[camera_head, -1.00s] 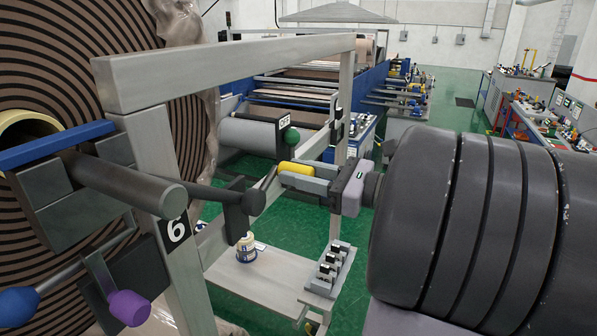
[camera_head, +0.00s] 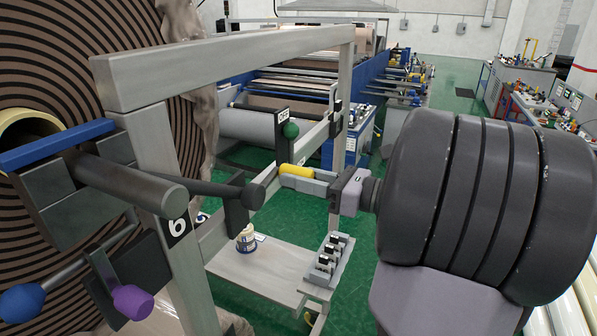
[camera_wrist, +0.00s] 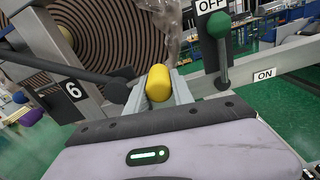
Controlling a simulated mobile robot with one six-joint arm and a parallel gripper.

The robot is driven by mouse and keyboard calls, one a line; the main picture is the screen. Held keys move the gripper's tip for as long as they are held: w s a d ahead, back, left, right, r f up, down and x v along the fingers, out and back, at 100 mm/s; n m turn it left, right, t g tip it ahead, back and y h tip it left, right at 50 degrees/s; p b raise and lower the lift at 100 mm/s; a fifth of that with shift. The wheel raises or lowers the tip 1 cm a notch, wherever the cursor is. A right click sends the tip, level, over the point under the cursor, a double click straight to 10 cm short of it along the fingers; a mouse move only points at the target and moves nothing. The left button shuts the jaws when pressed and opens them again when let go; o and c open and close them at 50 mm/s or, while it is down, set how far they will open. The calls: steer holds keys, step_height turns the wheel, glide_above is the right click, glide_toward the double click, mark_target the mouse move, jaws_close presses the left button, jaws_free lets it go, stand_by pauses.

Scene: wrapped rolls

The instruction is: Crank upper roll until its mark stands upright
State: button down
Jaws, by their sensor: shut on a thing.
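My gripper (camera_head: 290,172) is shut on a yellow crank handle (camera_head: 297,170), which shows between the jaws in the wrist view (camera_wrist: 158,84). A dark grey bar (camera_head: 205,187) ends in a rounded hub (camera_head: 252,196) just left of my gripper; a thin crank arm seems to join hub and handle. In the wrist view the same bar (camera_wrist: 70,66) comes in from the left. A grey roll (camera_head: 245,127) lies behind the frame. I cannot tell which is the upper roll, and I cannot make out its mark.
A green-knobbed lever (camera_head: 290,130) stands by an OFF sign (camera_head: 283,116); an ON sign (camera_wrist: 264,74) is to its right. A metal frame (camera_head: 225,55) surrounds the work area. A shelf (camera_head: 260,265) holds a small tin (camera_head: 246,238). Blue (camera_head: 20,304) and purple (camera_head: 132,302) knobs hang left.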

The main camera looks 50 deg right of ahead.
steer(key=shift+f, duration=0.45)
steer(key=shift+f+b, duration=0.1)
steer(key=shift+b, duration=0.3)
steer(key=shift+d, duration=0.1)
steer(key=c, duration=1.1)
jaws_free()
steer(key=b+v, duration=0.4)
steer(key=v, duration=1.3)
steer(key=shift+s, duration=0.2)
steer(key=shift+d, duration=0.1)
